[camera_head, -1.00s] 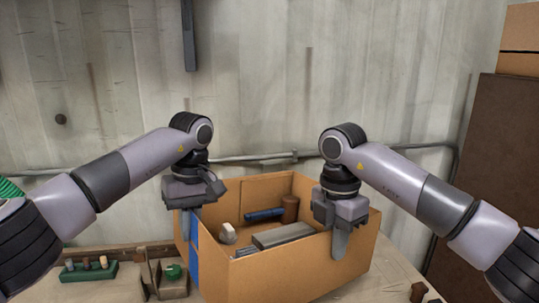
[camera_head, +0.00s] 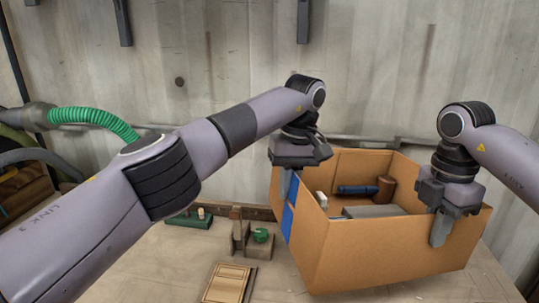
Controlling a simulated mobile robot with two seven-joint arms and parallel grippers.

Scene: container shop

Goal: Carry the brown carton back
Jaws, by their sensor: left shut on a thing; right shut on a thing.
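The open brown carton (camera_head: 385,252) is at the centre right in the head view, with a blue strip on its left side. Inside are a blue cylinder (camera_head: 358,190), a brown cylinder (camera_head: 385,188), a grey block (camera_head: 372,211) and a small whitish piece (camera_head: 321,199). My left gripper (camera_head: 291,186) is shut on the carton's left wall. My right gripper (camera_head: 441,228) is shut on its right side near the front, one finger showing outside. I cannot tell whether the carton's underside touches the table.
The worktable (camera_head: 185,255) has bare room to the left of the carton. A green tray (camera_head: 188,220), a small fixture with a green knob (camera_head: 259,236) and a tan slatted piece (camera_head: 228,284) lie there. A wall with a pipe stands close behind.

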